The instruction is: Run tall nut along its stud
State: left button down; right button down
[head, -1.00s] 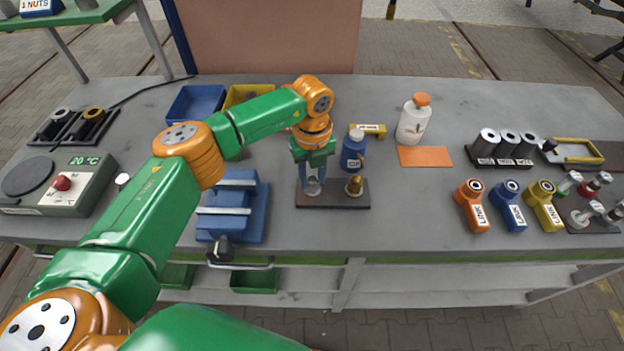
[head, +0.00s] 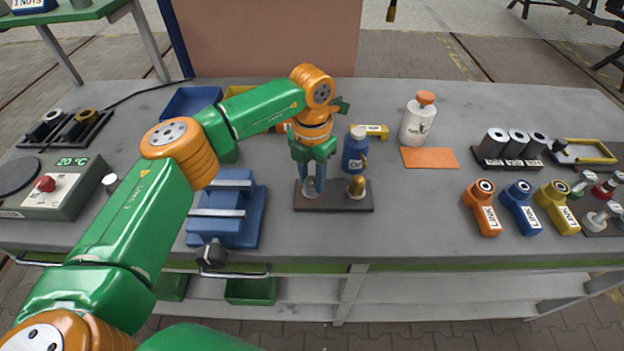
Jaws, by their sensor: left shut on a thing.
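A dark board (head: 335,207) lies near the front edge of the bench. My left gripper (head: 312,188) points down over its left end, its blue fingers shut on a small silvery piece there, which I take for the tall nut (head: 311,193). The fingers hide most of this nut, and its stud cannot be made out. A brass, dome-topped piece (head: 357,187) stands upright on a pale round base at the board's right end, apart from the gripper. My right gripper is not in view.
A blue bottle (head: 355,152) stands just behind the board. A blue vise (head: 228,210) is to its left. A white bottle (head: 417,120) and orange mat (head: 429,158) are behind right. Coloured link parts (head: 481,207) stand farther right. The bench between board and links is clear.

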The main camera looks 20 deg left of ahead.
pick_arm(q)
jog(key=m, duration=0.5)
jog(key=shift+w+r+b, duration=0.1)
jog(key=shift+r+b, duration=0.05)
jog(key=shift+b, duration=0.25)
jog(key=m, duration=0.6)
jog(key=shift+r+m, duration=0.1)
jog(key=shift+m, duration=0.3)
jog(key=m, duration=1.1)
jog(key=shift+m, duration=0.3)
jog(key=c, duration=0.5)
grip_release()
